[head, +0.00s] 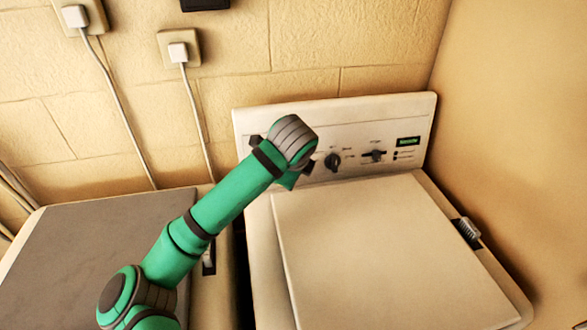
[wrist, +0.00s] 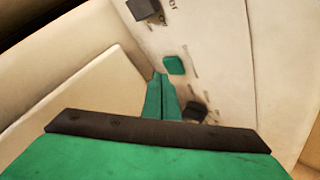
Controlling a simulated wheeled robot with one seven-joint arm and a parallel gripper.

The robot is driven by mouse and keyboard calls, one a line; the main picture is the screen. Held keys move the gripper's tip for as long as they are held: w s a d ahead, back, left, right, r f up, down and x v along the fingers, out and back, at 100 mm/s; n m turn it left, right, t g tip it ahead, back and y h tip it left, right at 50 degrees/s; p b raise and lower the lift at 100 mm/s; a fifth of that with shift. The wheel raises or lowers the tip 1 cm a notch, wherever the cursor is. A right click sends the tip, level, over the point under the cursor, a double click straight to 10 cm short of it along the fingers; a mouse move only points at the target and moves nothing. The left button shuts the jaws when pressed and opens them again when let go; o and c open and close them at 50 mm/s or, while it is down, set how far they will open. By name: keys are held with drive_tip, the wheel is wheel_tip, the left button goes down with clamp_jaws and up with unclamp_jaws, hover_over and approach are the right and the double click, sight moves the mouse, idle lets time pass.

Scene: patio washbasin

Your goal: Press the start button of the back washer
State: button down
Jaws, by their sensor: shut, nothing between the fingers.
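A white top-loading washer (head: 365,240) stands against the wall with its lid shut. Its raised control panel (head: 420,115) carries dark knobs (head: 332,161) and a small dark label with green marks (head: 408,141). In the wrist view a green button (wrist: 174,65) sits on the panel between two dark knobs (wrist: 142,10). My gripper (wrist: 160,78) is shut and empty, its green fingertips just short of the button in the picture. I cannot tell whether they touch the panel. In the head view my wrist hides the fingers and the button.
A second appliance with a grey top (head: 95,250) stands on the left, with a narrow gap between the two. Wall sockets (head: 178,50) with plugged cables are above it. A side wall (head: 530,150) closes off the right. The washer lid is clear.

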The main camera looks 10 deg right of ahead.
drive_tip(key=shift+w, duration=0.15)
drive_tip(key=shift+w+f, duration=0.1)
drive_tip(key=shift+w, duration=0.15)
